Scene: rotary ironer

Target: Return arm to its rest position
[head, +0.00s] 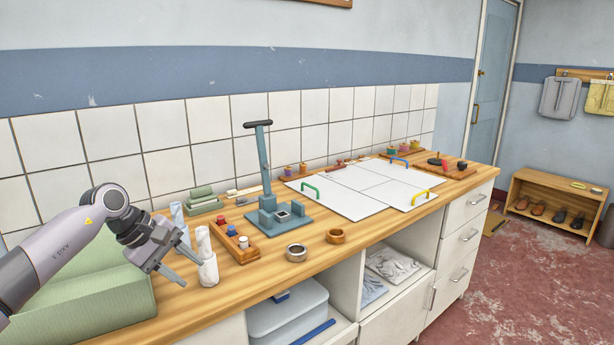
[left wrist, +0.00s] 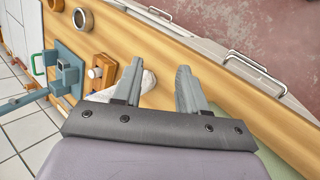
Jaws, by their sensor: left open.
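My left arm (head: 50,252) reaches in from the left of the head view, over a green padded block. Its gripper (head: 192,270) is open with nothing between the fingers. It is tilted downward above the wooden counter (head: 270,262), close beside a white cup with rolled pieces (head: 208,270). In the left wrist view the two fingers of the gripper (left wrist: 160,68) stand apart over the counter. A whitish object (left wrist: 103,94), partly hidden, lies behind the left finger there. My right gripper is not in view.
A teal lever press (head: 268,200) and a wooden peg rack (head: 236,243) stand right of the gripper. A metal ring (head: 297,252) and a wooden ring (head: 335,236) lie near the front edge. White panels (head: 365,188) with coloured handles lie farther right. The green block (head: 95,290) is below my arm.

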